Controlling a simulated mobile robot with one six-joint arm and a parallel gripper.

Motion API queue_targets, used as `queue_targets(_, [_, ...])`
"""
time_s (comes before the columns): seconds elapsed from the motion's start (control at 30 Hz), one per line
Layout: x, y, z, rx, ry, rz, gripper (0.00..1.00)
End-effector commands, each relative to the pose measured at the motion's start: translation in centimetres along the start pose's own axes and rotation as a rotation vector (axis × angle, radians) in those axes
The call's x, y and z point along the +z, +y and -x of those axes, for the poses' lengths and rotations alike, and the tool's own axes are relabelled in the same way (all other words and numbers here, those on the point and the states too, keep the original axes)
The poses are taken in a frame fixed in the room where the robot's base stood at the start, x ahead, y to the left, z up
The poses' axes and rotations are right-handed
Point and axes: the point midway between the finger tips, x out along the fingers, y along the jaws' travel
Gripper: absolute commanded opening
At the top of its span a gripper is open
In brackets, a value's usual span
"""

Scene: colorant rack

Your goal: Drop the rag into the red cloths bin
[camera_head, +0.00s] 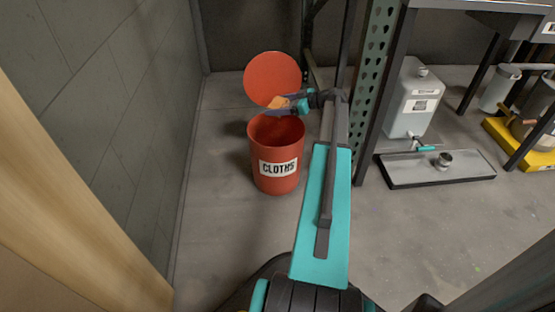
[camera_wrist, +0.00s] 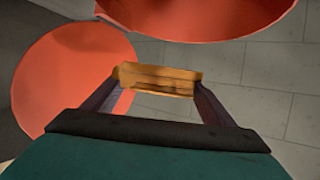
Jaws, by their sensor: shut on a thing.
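The red cloths bin (camera_head: 275,180) stands on the floor with a white "CLOTHS" label on its front. Its round red lid (camera_head: 271,76) is raised open behind the mouth. My gripper (camera_head: 283,104) is above the bin's mouth, in front of the lid, shut on the orange-brown rag (camera_head: 278,101). In the wrist view the rag (camera_wrist: 158,80) is pinched between both fingertips of my gripper (camera_wrist: 158,88). Red round parts of the bin and lid show at the left (camera_wrist: 75,75) and top (camera_wrist: 215,15) of the wrist view; I cannot tell which is which.
A grey wall (camera_head: 120,110) is left of the bin. A green perforated rack post (camera_head: 377,80) stands to the right. Beyond it are a white jug (camera_head: 410,100), a drip tray (camera_head: 435,170) and a yellow stand (camera_head: 520,145). The floor around the bin's front is clear.

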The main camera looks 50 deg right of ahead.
Motion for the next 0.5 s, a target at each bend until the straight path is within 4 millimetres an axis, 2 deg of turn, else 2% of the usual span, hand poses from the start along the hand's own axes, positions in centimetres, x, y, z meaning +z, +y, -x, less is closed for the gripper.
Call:
queue_targets(0.3, [2.7,0.0,-1.1,0.0,0.001,-0.001,0.53])
queue_targets(0.5, [3.4,0.1,-1.3,0.001,0.001,0.001,0.53])
